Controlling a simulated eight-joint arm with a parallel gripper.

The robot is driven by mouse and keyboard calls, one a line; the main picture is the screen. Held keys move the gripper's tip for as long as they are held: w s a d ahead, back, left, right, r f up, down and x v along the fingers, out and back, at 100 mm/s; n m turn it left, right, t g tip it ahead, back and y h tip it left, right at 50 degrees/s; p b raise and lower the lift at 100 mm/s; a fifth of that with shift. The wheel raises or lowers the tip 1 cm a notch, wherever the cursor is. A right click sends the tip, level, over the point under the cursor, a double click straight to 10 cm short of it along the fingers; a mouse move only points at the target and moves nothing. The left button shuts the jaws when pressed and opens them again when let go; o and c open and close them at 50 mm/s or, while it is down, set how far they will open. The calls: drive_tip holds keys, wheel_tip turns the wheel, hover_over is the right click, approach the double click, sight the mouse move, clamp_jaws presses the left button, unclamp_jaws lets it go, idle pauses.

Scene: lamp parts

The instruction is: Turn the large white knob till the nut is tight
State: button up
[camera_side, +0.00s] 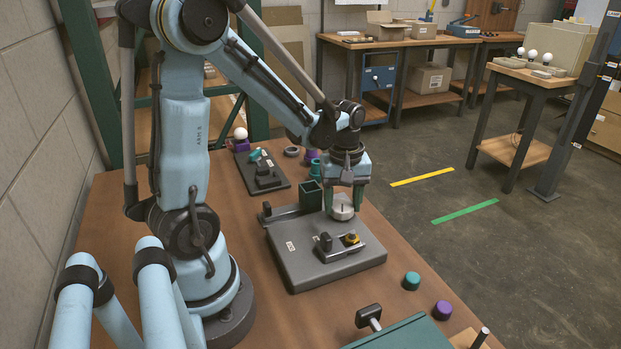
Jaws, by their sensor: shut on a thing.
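My gripper (342,201) points straight down over the far edge of a grey fixture plate (300,262). Its greenish fingers are shut on a round whitish knob (342,212), one finger on each side. The knob sits low, at the plate's back right part. Whether a nut lies under the knob cannot be told, as the fingers and knob cover that spot. A green square block (311,196) stands just left of the knob. A small clamp with a yellow part (351,239) is mounted near the plate's front.
A teal cap (411,281) and a purple cap (442,310) lie right of the plate. A green box (405,335) with a black-handled tool is at the front. A dark plate with parts (262,175) lies behind, near a white bulb (240,133).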

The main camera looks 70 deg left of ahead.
drive_tip(key=m, duration=1.3)
drive_tip(key=shift+m, duration=2)
drive_tip(key=o, duration=1)
drive_tip(key=shift+o, duration=0.2)
drive_tip(key=shift+r, duration=0.15)
